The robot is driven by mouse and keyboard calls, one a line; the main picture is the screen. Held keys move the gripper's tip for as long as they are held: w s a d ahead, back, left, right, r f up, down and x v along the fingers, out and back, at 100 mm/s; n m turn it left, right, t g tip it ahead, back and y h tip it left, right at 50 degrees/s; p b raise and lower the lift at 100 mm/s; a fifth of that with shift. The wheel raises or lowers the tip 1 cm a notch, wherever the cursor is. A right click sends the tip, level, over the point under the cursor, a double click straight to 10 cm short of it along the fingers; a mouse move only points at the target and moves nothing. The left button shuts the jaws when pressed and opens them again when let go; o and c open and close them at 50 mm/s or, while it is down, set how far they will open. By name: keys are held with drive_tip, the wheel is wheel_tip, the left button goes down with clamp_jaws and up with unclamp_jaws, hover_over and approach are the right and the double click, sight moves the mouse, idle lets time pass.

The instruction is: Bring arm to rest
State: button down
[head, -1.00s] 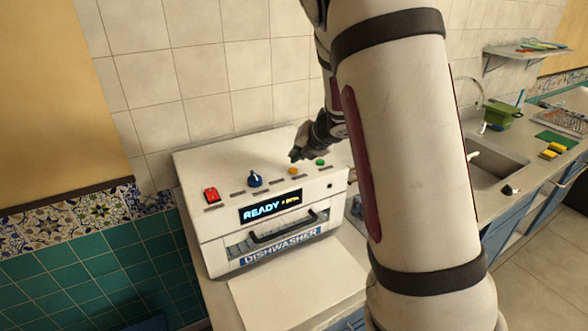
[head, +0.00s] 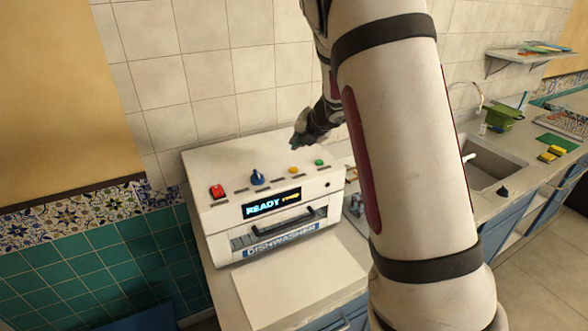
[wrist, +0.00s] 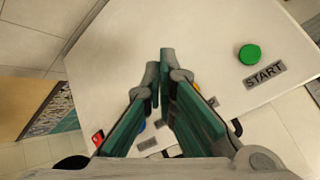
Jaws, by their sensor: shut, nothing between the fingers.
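My gripper (head: 297,142) is above the top of the white dishwasher (head: 215,170), close to its back edge, with much of my arm in front of the scene. In the wrist view my gripper (wrist: 158,80) has its green fingers closed together at the tips, with nothing between them. The green start button (wrist: 250,54) lies to the right of the fingers there, apart from them. The dishwasher's display (head: 271,203) reads READY and its door is closed.
A red switch (head: 217,191), a blue knob (head: 258,177) and a yellow button (head: 294,170) sit on the dishwasher's top. A sink (head: 490,165), a green container (head: 503,113) and yellow sponges (head: 552,153) are on the counter at right. A wall shelf (head: 525,56) hangs above.

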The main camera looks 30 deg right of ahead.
drive_tip(key=shift+r, duration=0.1)
idle(0.4)
drive_tip(key=s+r+m+t+h+b, duration=0.1)
drive_tip(key=s+r+m+h, duration=0.1)
drive_tip(key=s+r+m, duration=0.35)
drive_tip(key=s+r+m+h+b, duration=0.1)
drive_tip(key=s+r+m+h, duration=0.15)
drive_tip(key=r+m, duration=0.6)
drive_tip(key=s+a+f+m+g+y, duration=0.1)
drive_tip(key=s+a+m, duration=0.3)
drive_tip(key=s, duration=0.4)
drive_tip(key=s+a+f+m+g+y+b, duration=0.1)
drive_tip(key=s+a+m+g, duration=0.1)
drive_tip(key=s+a+m, duration=0.3)
drive_tip(key=s+a+f+m+g+y, duration=0.1)
drive_tip(key=s+a+m, duration=0.4)
drive_tip(key=s, duration=0.8)
drive_tip(key=shift+a+f+g+y, duration=0.3)
drive_tip(key=shift+a+f+y, duration=0.1)
drive_tip(key=shift+a, duration=0.55)
drive_tip(key=shift+d, duration=0.1)
